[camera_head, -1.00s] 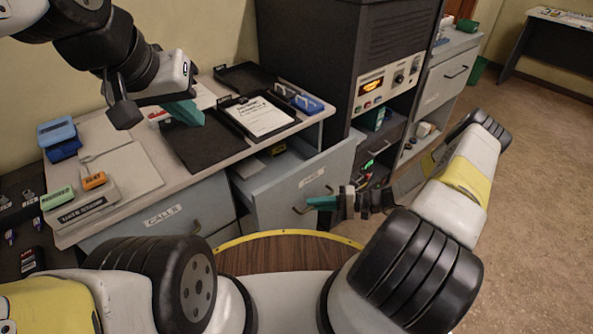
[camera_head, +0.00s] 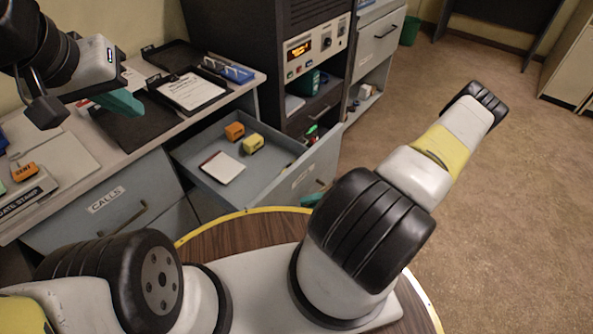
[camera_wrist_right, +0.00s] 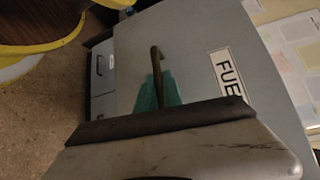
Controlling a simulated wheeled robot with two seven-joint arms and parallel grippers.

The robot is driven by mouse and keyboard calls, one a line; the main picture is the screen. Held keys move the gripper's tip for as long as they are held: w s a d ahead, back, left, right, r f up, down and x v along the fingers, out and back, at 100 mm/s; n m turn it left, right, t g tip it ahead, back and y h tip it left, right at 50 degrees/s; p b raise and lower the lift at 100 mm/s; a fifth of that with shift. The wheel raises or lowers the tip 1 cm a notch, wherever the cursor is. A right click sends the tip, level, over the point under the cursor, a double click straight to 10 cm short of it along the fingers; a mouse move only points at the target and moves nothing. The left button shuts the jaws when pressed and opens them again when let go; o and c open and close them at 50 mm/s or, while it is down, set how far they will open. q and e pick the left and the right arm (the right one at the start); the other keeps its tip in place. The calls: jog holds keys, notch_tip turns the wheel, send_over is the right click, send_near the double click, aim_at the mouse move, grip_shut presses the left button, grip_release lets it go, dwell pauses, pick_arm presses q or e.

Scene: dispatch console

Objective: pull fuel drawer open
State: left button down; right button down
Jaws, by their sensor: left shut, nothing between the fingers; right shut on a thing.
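The fuel drawer (camera_head: 188,172) is pulled well out of the desk in the head view. Its front in the right wrist view (camera_wrist_right: 192,62) bears a label starting "FUE". My right gripper (camera_wrist_right: 158,92) is shut on the dark bar handle (camera_wrist_right: 155,62) of that front. In the head view only a bit of its teal fingers (camera_head: 312,199) shows, in front of the drawer; my arm hides the rest. My left gripper (camera_head: 122,103) is shut and empty above the desktop at the left.
The closed CALLS drawer (camera_head: 95,212) is to the left. A clipboard (camera_head: 192,92) lies on the desktop. A dark radio cabinet (camera_head: 262,60) stands right of the drawer. Floor at right is clear.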

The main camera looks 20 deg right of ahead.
jog(key=shift+s+d, duration=0.3)
jog(key=shift+s, duration=0.1)
jog(key=c, duration=1.8)
grip_release()
jog(key=shift+o, duration=0.2)
jog(key=s+d+r, duration=0.1)
jog(key=d, duration=0.6)
jog(key=shift+d, duration=0.35)
